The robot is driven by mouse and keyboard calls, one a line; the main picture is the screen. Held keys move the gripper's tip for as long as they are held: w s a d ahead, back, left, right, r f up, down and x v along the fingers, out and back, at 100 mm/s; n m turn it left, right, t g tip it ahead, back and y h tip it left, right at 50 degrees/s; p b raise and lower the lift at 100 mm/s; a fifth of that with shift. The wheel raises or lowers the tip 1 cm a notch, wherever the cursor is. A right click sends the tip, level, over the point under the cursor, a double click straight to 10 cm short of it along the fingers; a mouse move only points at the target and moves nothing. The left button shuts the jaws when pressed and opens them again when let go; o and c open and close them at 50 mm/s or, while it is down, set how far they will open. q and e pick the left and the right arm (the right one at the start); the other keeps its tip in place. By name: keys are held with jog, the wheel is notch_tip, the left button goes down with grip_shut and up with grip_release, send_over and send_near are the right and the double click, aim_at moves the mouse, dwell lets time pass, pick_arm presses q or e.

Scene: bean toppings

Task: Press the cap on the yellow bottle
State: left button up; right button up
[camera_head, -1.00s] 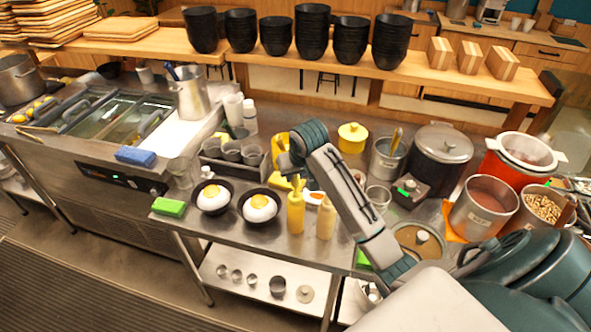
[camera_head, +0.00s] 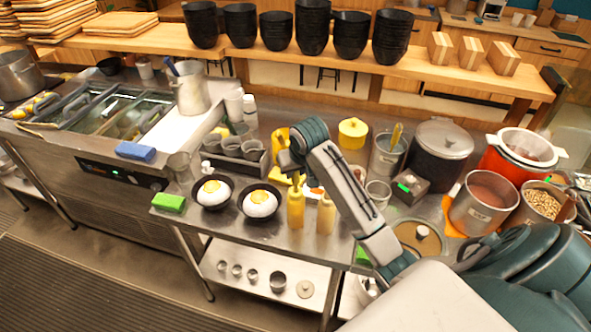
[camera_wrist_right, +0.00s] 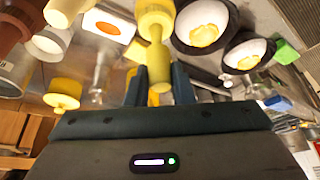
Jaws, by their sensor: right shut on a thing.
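The yellow bottle (camera_head: 296,210) stands upright at the front of the steel counter, beside a paler cream bottle (camera_head: 326,216). My right gripper (camera_head: 292,172) is directly above the yellow bottle and points down at its top. In the right wrist view, the fingers are shut on the yellow cap (camera_wrist_right: 157,72), which lies in line with the bottle's narrow tip. The bottle's body (camera_wrist_right: 155,14) shows beyond it. I cannot tell how firmly the cap sits on the bottle. My left gripper is not in view.
Two dark bowls with eggs (camera_head: 260,203) stand left of the bottles. A green sponge (camera_head: 169,203) lies at the counter's left corner. A yellow lidded pot (camera_head: 352,132), a steel pot (camera_head: 388,156) and a black cooker (camera_head: 440,150) stand behind and to the right.

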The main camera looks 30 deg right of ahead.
jog(key=shift+f+b, duration=0.3)
jog(key=shift+f, duration=0.9)
jog(key=shift+f, duration=0.15)
jog(key=shift+f, duration=0.3)
jog(key=shift+f+p, duration=0.3)
jog(key=shift+p, duration=0.1)
jog(key=o, duration=1.2)
jog(key=shift+o, duration=0.2)
jog(key=shift+r, duration=0.1)
jog(key=shift+r, duration=3.2)
